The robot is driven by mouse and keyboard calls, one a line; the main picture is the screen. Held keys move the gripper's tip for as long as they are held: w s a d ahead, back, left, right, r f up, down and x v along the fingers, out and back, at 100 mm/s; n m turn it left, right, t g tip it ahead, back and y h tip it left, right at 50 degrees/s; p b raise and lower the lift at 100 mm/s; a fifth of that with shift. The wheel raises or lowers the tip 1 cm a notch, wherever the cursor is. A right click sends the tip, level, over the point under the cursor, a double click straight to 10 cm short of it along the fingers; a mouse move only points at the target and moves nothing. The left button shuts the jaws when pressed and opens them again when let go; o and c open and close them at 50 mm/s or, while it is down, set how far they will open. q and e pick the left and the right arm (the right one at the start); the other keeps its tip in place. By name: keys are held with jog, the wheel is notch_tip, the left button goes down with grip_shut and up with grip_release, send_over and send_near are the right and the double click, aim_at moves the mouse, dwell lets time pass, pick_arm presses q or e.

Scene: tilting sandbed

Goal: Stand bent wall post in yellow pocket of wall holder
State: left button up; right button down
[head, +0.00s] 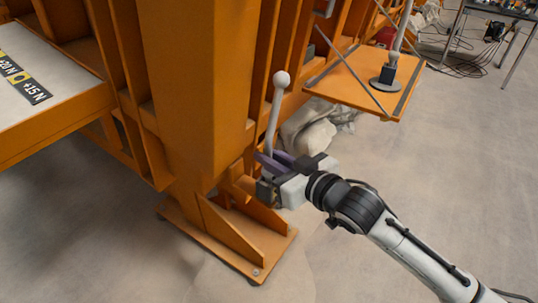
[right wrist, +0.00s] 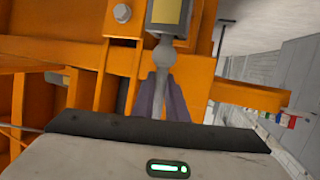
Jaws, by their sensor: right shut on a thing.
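The bent wall post is a pale grey rod with a ball at its top (head: 276,112). It stands nearly upright, leaning slightly right, in front of the orange steel frame in the head view. My right gripper (head: 270,160) has purple fingers shut on its lower part. In the right wrist view the post (right wrist: 162,75) rises between the fingers of my right gripper (right wrist: 162,98). Its lower end is hidden. A grey block with a yellow face (right wrist: 168,14) shows just beyond the ball; I cannot tell whether it is the holder's yellow pocket. My left gripper is out of view.
A thick orange column (head: 200,90) on a bolted foot stands just left of my right gripper. An orange platform (head: 350,82) with a dark-based upright is at the upper right. A pale wrapped bundle (head: 315,125) lies behind. The floor at right is mostly open.

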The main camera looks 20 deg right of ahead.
jog(key=shift+f, duration=0.3)
jog(key=c, duration=1.2)
grip_release()
